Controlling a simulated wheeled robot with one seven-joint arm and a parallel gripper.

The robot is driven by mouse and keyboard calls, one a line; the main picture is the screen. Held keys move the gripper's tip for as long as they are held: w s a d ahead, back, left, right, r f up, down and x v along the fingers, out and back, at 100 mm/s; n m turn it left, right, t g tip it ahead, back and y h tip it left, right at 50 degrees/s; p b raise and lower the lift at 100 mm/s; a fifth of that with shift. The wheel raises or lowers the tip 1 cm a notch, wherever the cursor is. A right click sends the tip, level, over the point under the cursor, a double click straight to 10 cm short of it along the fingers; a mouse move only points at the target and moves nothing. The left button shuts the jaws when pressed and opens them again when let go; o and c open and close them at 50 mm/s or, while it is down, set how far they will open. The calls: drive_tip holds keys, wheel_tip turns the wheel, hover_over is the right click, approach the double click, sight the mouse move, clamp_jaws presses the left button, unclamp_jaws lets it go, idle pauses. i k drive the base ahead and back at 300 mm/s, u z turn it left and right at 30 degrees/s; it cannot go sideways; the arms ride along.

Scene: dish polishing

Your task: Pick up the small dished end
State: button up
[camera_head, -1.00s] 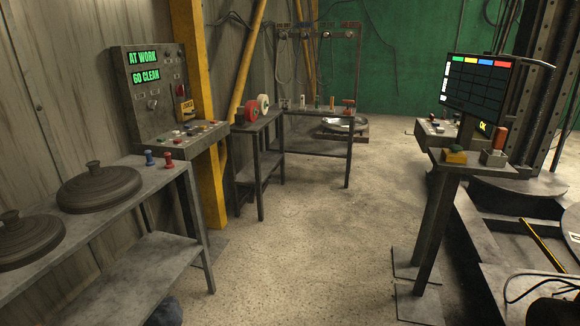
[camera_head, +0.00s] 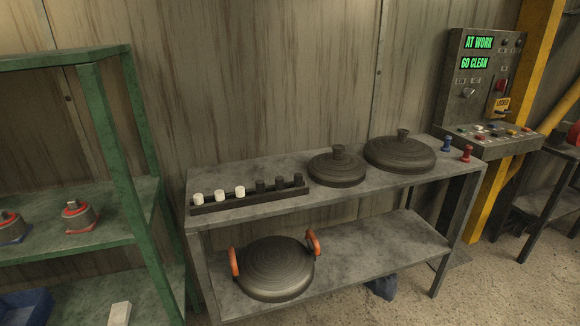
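Two dark round dished pieces with knobs on top lie on the grey metal table. The smaller knobbed piece (camera_head: 337,168) is in the middle, and the larger knobbed piece (camera_head: 400,154) is to its right, close by. A third dark, ridged round piece with two orange handles (camera_head: 275,269) lies on the table's lower shelf. I cannot tell for certain which of these is the small dished end. My gripper is not in view.
The grey table (camera_head: 228,221) also carries a rack (camera_head: 250,199) of white and dark pegs, plus a blue knob (camera_head: 446,144) and a red knob (camera_head: 466,154). A green shelf (camera_head: 100,237) stands at left. A control panel (camera_head: 482,75) stands at right. Bare floor shows at lower right.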

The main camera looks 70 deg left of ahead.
sight(339, 169)
drive_tip(key=u, duration=1.6)
drive_tip(key=i, duration=1.55)
drive_tip(key=z, duration=0.2)
